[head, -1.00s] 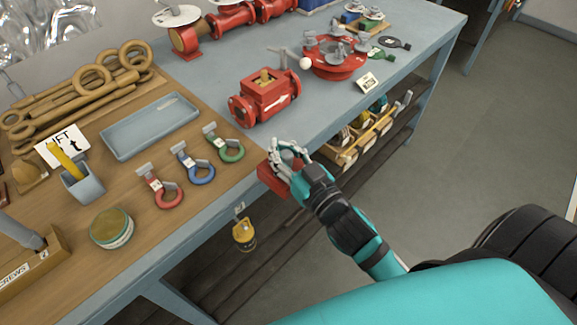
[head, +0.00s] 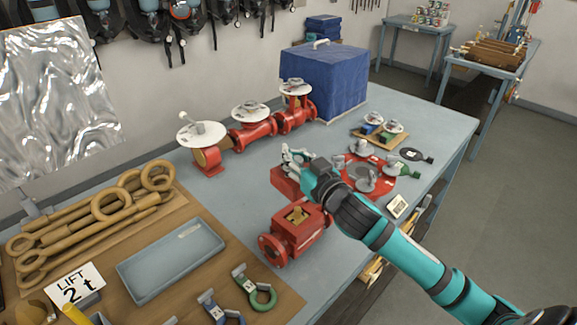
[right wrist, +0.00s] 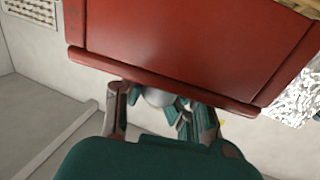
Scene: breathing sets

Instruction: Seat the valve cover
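The red box-shaped valve cover (head: 284,183) is in the air behind and above the valve body. My right gripper (head: 297,164) is shut on its top. The cover also fills the upper part of the right wrist view (right wrist: 195,45), with a rounded grey part (right wrist: 158,97) between my right gripper's fingers (right wrist: 165,112). The red valve body (head: 298,238) stands on the bench with flanged ends and a brass piece (head: 297,214) showing on top. Cover and body are apart. My left gripper is not in view.
A round red flange (head: 384,185) with grey fittings lies right of the body, partly behind my right arm. Red valves with white discs (head: 252,133) and a blue-covered box (head: 322,82) stand behind. A blue-grey tray (head: 170,262) is at the left. Bench (head: 225,192) is clear between.

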